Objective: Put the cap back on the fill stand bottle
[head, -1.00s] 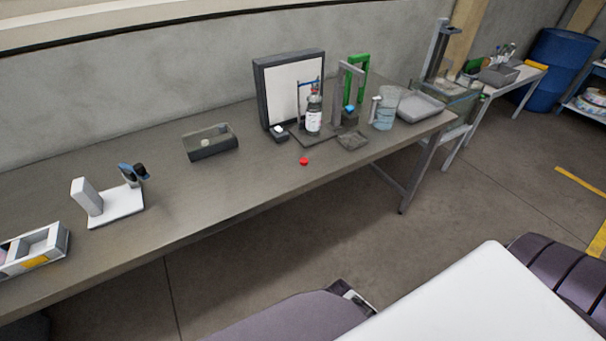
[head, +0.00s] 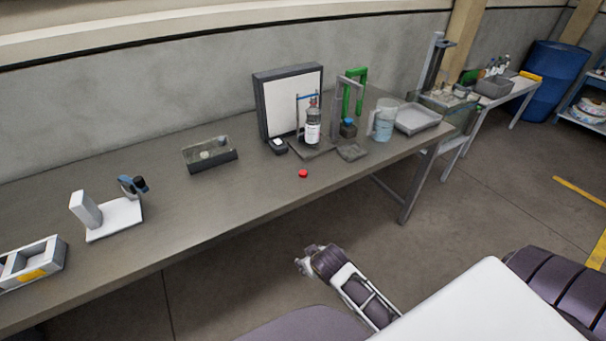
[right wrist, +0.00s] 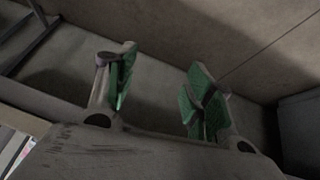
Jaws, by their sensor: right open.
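A small red round piece (head: 303,173), which looks like the cap, lies on the bench near its front edge. A bottle with a white label (head: 312,134) stands upright on a dark stand behind it, in front of a framed white panel. Its neck is too small to read clearly. My right gripper (head: 303,261) is in front of the bench, below its front edge in the picture and apart from the cap and bottle. In the right wrist view its green-padded fingers (right wrist: 157,92) are spread, with nothing between them. My left gripper is not in view.
A dark open box (head: 211,158) is left. The bench between is clear.

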